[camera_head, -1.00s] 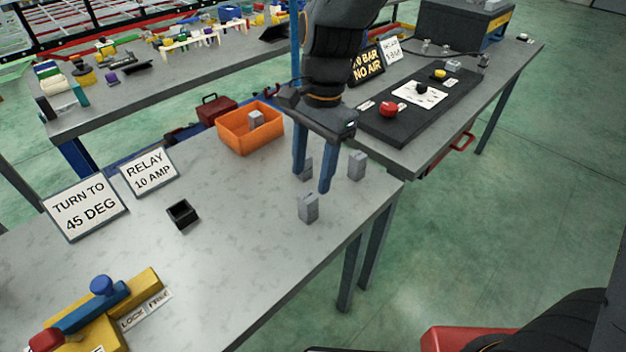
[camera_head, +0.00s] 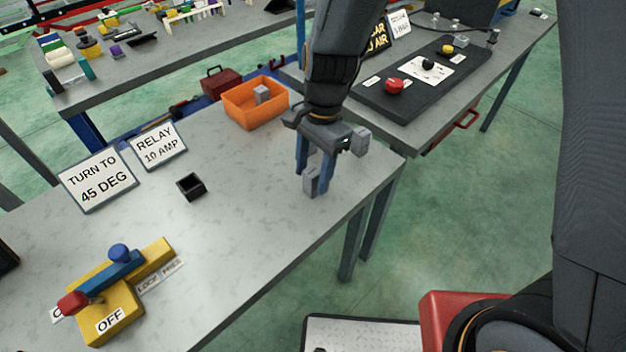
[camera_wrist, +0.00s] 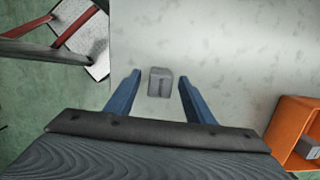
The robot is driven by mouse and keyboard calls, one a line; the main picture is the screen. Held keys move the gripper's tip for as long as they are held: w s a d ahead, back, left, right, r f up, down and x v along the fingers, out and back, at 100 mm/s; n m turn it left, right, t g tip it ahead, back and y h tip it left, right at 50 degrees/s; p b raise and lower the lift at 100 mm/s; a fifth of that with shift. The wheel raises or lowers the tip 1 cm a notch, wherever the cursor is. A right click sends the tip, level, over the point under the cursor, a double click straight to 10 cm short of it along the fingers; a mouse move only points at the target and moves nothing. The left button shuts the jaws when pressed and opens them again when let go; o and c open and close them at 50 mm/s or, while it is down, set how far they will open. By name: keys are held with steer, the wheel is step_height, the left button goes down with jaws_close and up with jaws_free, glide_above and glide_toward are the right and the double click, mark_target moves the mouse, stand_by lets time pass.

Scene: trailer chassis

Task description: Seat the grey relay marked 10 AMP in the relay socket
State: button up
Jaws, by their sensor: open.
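My gripper (camera_head: 314,182) is open above the right part of the near table, fingers pointing down. A grey relay (camera_head: 311,186) shows between its blue fingers. In the wrist view this grey relay (camera_wrist: 160,83) lies between the two fingertips (camera_wrist: 159,78), with gaps on both sides. Its marking is too small to read. Another grey relay (camera_head: 361,141) shows just right of the gripper. A third, seen earlier, is hidden now. The black open-topped socket (camera_head: 191,187) stands on the table to the left, before the RELAY 10 AMP sign (camera_head: 157,146).
An orange bin (camera_head: 254,113) holding a grey block (camera_head: 262,94) stands at the table's back edge. A yellow fixture with a blue lever (camera_head: 108,273) is at the front left. The tabletop between gripper and socket is clear.

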steer(key=shift+c, duration=0.3)
steer(key=c, duration=1.1)
steer(key=shift+r, duration=0.2)
